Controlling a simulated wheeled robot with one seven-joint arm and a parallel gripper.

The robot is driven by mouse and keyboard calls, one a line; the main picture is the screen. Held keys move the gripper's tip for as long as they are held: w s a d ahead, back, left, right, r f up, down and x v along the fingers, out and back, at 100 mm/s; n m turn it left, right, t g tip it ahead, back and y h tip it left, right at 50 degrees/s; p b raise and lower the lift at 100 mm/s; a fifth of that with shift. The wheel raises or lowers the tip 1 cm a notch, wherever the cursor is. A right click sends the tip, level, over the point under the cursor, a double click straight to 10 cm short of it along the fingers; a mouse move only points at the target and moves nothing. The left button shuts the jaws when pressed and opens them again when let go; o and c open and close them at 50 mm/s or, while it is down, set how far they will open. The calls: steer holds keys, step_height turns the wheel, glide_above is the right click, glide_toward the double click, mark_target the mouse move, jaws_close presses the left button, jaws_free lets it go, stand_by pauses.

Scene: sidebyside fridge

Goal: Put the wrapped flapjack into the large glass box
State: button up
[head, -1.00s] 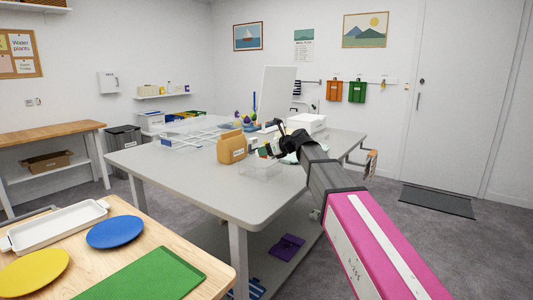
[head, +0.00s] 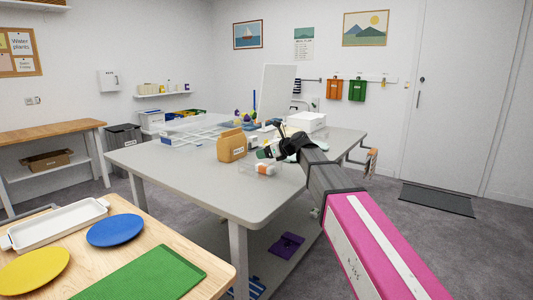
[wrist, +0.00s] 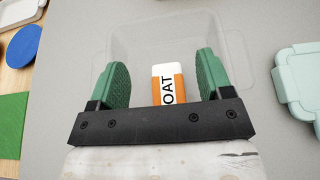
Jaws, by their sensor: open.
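The wrapped flapjack (wrist: 167,84), orange and white with "OAT" on it, lies inside the clear glass box (wrist: 140,38) in the wrist view. In the head view the flapjack (head: 264,168) shows low in the clear box (head: 249,172) near the table's front edge. My gripper (wrist: 162,80) is open, its green fingers apart on either side of the flapjack with gaps showing. In the head view my gripper (head: 265,154) is just above the flapjack, over the box. The flapjack's near end is hidden behind the gripper's black bar.
A pale teal lid (wrist: 302,82) lies right of the box. A tan bag (head: 231,146) stands left of the box on the grey table (head: 190,180). A white box (head: 306,121) stands behind my arm. The table's front left is clear.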

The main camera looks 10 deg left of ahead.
steer(key=shift+r, duration=0.1)
steer(key=shift+r, duration=0.25)
steer(key=v, duration=1.2)
steer(key=shift+s+r, duration=0.1)
